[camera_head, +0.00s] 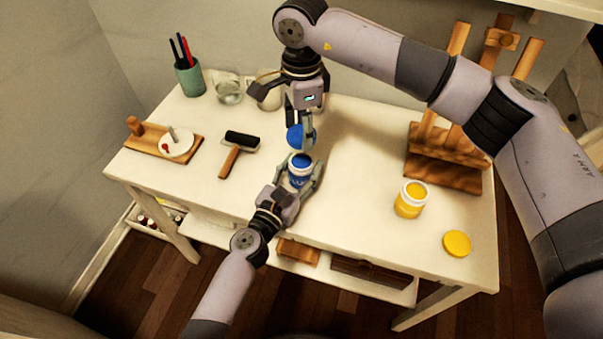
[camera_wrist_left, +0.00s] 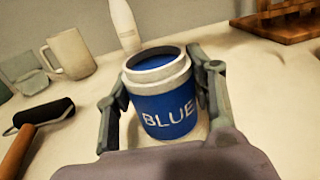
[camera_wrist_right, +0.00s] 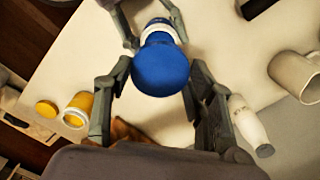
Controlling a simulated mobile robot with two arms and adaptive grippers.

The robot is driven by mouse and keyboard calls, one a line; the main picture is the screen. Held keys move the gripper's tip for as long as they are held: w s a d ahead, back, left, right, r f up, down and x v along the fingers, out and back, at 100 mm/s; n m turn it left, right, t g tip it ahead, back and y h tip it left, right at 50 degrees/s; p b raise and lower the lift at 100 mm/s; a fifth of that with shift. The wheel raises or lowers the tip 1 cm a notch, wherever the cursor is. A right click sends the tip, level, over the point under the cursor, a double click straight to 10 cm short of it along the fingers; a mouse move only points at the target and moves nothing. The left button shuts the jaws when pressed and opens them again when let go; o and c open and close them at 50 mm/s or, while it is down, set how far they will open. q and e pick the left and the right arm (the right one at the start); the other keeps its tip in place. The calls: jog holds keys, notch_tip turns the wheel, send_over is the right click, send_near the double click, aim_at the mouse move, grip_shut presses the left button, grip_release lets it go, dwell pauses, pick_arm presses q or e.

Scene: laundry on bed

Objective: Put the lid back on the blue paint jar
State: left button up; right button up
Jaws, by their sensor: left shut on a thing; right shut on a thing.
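The blue paint jar (camera_head: 299,176) stands open and upright on the white table, with blue paint inside. It also shows in the left wrist view (camera_wrist_left: 170,108), with "BLUE" on its side. My left gripper (camera_head: 301,180) is shut around the jar's sides. The blue lid (camera_head: 294,134) is held by my right gripper (camera_head: 300,135), just above the jar and apart from it in the head view. In the right wrist view the lid (camera_wrist_right: 160,66) lies between my fingers and hides most of the jar (camera_wrist_right: 160,24) beyond it.
An open yellow paint jar (camera_head: 410,200) and its yellow lid (camera_head: 457,243) are at the right on the white table (camera_head: 350,215). A wooden easel (camera_head: 445,160) stands behind them.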

pick_arm(q)
grip_shut()
pick_arm(e)
send_over(302, 163)
jog(key=shift+f, duration=2.5)
jog(key=shift+f, duration=0.9)
jog(key=shift+f, duration=0.6)
